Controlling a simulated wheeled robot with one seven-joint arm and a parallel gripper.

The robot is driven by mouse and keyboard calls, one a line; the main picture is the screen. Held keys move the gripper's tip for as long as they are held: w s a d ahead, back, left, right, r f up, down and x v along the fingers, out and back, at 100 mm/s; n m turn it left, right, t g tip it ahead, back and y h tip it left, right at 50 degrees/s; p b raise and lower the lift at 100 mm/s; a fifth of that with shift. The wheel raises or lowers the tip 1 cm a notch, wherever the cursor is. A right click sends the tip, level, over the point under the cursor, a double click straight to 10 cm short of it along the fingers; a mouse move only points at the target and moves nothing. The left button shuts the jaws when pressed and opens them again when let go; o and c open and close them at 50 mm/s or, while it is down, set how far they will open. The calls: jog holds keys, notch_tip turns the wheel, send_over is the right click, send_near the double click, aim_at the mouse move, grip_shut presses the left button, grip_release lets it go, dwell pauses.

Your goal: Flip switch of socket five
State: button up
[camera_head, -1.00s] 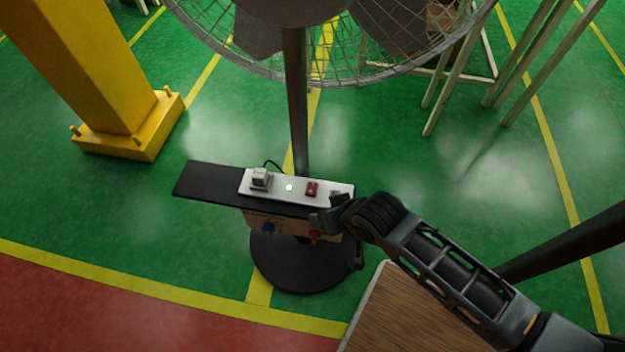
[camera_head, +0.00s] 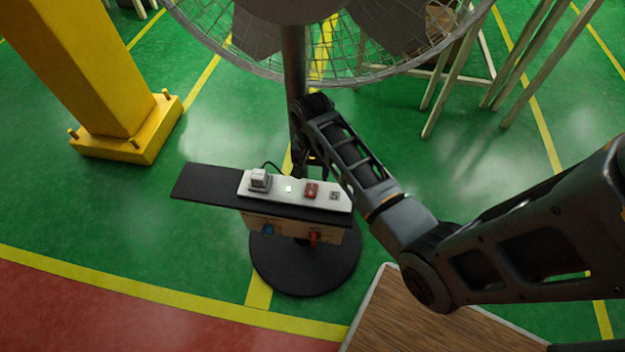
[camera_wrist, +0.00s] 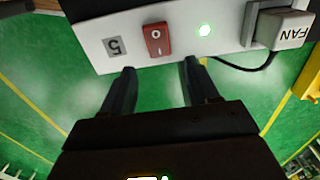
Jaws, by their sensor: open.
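A white socket strip (camera_head: 272,187) lies on a black shelf (camera_head: 205,184). It carries a red rocker switch (camera_head: 311,190), a label 5 (camera_head: 334,196), a small lit green light (camera_head: 289,188) and a grey plug (camera_head: 260,179). In the wrist view the red switch (camera_wrist: 158,40) shows O and I marks beside the label 5 (camera_wrist: 115,47); the plug (camera_wrist: 284,27) reads FAN. My gripper (camera_wrist: 158,72) is open and empty, its two fingers spread at the strip's near edge in that view, below the switch. In the head view its fingertips are partly hidden behind the strip.
A caged fan (camera_head: 330,60) on a dark pole (camera_head: 293,80) stands behind the strip. A yellow column (camera_head: 100,80) is at left. A wooden surface (camera_head: 410,325) is at lower right. A box with blue and red knobs (camera_head: 290,227) is below the shelf.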

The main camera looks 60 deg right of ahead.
aim_at(313, 184)
jog(key=shift+f, duration=2.5)
jog(key=c, duration=1)
jog(key=shift+s+a+r+t+h+p, duration=0.15)
jog(key=shift+a+r+t+h+p, duration=0.15)
jog(key=shift+h+p, duration=0.5)
jog(key=shift+c, duration=0.2)
jog(key=shift+a+f+t+h, duration=0.2)
jog(key=shift+t+h, duration=0.1)
jog(key=shift+h, duration=0.7)
jog(key=shift+r+t+h+b, duration=0.15)
jog(key=shift+t+h+b, duration=0.2)
jog(key=shift+h, duration=0.15)
jog(key=o, duration=1)
jog(key=shift+o, duration=0.2)
